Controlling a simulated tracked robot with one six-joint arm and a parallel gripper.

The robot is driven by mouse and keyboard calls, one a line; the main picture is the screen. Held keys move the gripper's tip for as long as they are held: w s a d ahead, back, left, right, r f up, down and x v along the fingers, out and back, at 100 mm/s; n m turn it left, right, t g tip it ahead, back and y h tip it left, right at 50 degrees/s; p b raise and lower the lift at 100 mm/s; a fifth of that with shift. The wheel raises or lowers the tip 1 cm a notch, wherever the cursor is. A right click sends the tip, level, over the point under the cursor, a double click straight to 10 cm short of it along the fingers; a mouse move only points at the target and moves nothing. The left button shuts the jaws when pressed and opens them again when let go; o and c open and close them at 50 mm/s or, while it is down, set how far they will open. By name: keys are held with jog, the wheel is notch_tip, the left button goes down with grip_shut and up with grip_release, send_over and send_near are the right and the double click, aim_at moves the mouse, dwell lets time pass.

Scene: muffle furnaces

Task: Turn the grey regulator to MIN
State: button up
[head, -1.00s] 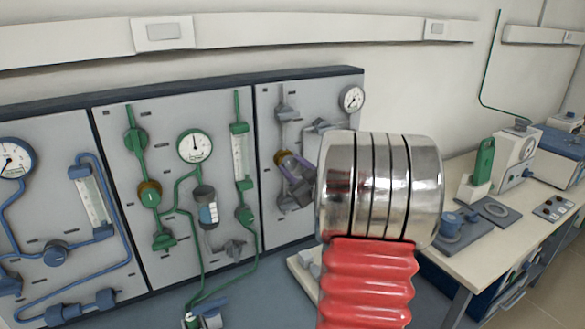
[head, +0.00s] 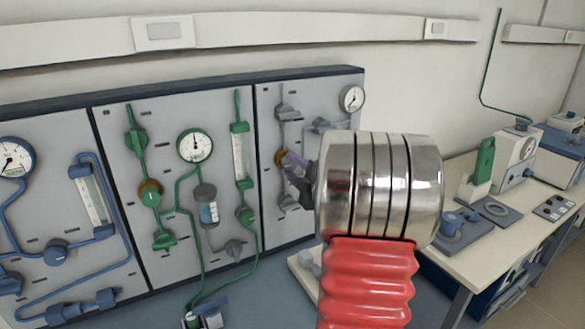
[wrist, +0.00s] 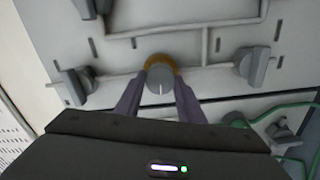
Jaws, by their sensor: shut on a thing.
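The grey regulator is a round grey knob (wrist: 160,88) with a pale pointer line and a brass collar behind it. In the wrist view it sits at centre, on a grey pipe. In the head view its brass collar (head: 280,158) shows on the right panel, and the knob is mostly covered by my gripper. My gripper (wrist: 161,82) has one purple-grey finger on each side of the knob and is shut on it. In the head view my gripper (head: 289,162) reaches the regulator from the right. No MIN marking is legible.
Grey valve handles flank the regulator, left (wrist: 76,86) and right (wrist: 254,66) in the wrist view. A gauge (head: 352,98) is at the panel's upper right. The green-piped panel (head: 120,200) adjoins on the left. A bench (head: 450,190) with devices stands at right.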

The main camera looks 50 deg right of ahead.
jog(key=shift+a+f+n, duration=0.2)
jog(key=shift+f+n, duration=0.05)
jog(key=shift+n, duration=0.25)
jog(key=o, duration=1)
jog(key=shift+r, duration=0.15)
jog(key=shift+o, duration=0.2)
jog(key=shift+d, duration=0.1)
jog(key=shift+s, duration=0.1)
jog(key=v, duration=1.3)
jog(key=shift+s, duration=0.25)
